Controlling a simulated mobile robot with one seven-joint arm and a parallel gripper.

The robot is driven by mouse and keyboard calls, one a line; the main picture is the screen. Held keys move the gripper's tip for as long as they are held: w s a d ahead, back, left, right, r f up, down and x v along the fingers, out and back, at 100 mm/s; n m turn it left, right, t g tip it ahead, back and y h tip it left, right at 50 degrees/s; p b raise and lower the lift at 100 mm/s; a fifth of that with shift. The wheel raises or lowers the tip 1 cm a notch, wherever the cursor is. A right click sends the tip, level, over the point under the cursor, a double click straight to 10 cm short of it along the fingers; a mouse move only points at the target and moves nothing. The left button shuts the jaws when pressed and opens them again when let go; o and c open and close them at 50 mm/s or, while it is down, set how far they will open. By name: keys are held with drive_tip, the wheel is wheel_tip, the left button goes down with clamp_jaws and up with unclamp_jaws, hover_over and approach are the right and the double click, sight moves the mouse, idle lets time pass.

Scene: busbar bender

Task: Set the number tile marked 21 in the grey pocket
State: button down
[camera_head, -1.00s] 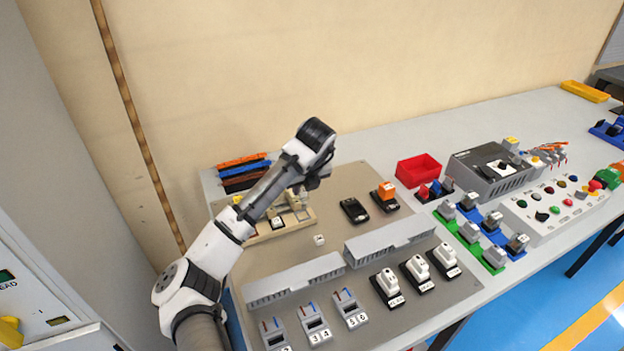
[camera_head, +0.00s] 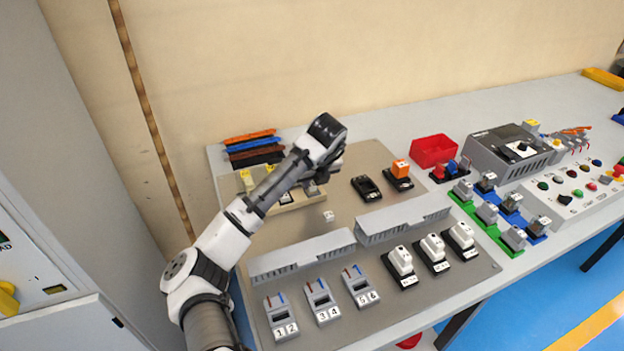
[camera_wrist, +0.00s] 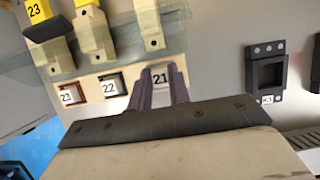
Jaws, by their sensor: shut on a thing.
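The white number tile marked 21 (camera_wrist: 161,78) shows between the fingertips of my gripper (camera_wrist: 160,82) in the wrist view. My gripper is shut on it, at the right end of a row on a pale holder (camera_wrist: 135,72). A tile marked 22 (camera_wrist: 109,88) sits in a dark pocket and a tile marked 23 (camera_wrist: 68,97) in a brown pocket, both left of it. The fingers hide most of the rim around tile 21, so I cannot tell whether it is seated. In the head view my gripper (camera_head: 322,176) is over the holder's right end.
Cream blocks (camera_wrist: 92,35), one with a yellow 23 tag (camera_wrist: 36,10), stand behind the tiles. A black socket (camera_wrist: 267,72) is to the right. A small white piece (camera_head: 328,216) lies on the board. Grey ducts (camera_head: 302,255) cross in front.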

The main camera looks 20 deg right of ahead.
drive_tip(key=c, duration=1.2)
unclamp_jaws()
drive_tip(key=shift+c, duration=0.2)
drive_tip(key=b+v, duration=0.1)
drive_tip(key=v, duration=1.3)
